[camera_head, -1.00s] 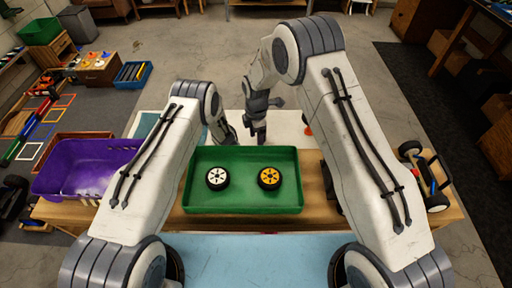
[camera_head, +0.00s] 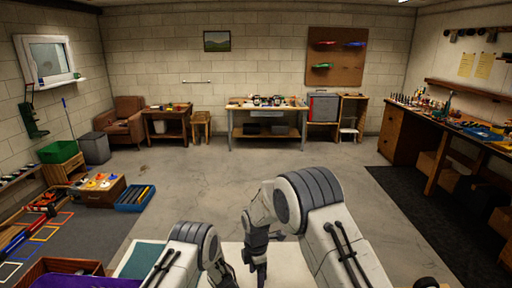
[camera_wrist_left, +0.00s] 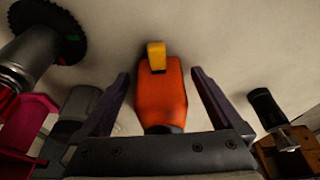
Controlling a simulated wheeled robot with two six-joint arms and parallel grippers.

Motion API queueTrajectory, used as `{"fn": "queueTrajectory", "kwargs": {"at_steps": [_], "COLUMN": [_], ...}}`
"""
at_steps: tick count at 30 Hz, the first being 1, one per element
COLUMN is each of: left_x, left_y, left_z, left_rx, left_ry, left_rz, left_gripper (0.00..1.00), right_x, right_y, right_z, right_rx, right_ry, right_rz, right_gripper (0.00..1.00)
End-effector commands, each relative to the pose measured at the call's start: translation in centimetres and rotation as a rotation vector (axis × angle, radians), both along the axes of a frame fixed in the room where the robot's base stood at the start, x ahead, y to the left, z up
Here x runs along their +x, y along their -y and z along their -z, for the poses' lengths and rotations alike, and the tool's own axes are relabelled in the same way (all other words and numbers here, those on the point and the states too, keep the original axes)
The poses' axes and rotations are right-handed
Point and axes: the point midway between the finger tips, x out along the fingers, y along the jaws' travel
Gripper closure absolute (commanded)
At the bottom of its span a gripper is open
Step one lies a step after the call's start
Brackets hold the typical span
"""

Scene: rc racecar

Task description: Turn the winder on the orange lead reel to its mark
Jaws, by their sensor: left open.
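In the left wrist view an orange body (camera_wrist_left: 162,100), which looks like the orange lead reel, lies between the fingers of my open left gripper (camera_wrist_left: 160,77). A yellow piece (camera_wrist_left: 157,56) sticks out at its far end; I cannot tell whether it is the winder or the mark. The fingers are on either side of the orange body, with gaps showing. In the head view my left gripper (camera_head: 223,274) is low in the picture and the reel is not visible. My right gripper (camera_head: 257,264) points down over the pale surface; its jaw opening is unclear.
In the left wrist view a dark toothed wheel (camera_wrist_left: 60,30) on a grey shaft is at upper left. A pink-red part (camera_wrist_left: 30,120) is at left, and a black cylinder (camera_wrist_left: 266,108) at right. In the head view the floor (camera_head: 300,155) beyond is clear.

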Motion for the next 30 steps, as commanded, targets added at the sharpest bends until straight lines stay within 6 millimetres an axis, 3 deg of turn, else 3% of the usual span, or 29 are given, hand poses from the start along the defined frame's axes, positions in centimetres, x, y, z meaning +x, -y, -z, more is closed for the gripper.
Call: {"fn": "queueTrajectory", "kwargs": {"at_steps": [18, 30], "left_x": [-0.3, -0.4], "left_y": [-3.2, -3.5], "left_z": [-10.3, -11.2], "left_rx": [-0.001, 0.0], "left_ry": [0.001, 0.0], "left_rz": [0.0, 0.0], "left_gripper": [0.0, 0.0], "right_x": [0.0, 0.0], "right_y": [0.0, 0.0], "right_z": [0.0, 0.0], "right_rx": [0.0, 0.0], "right_ry": [0.0, 0.0], "right_rz": [0.0, 0.0], "right_gripper": [0.19, 0.19]}}
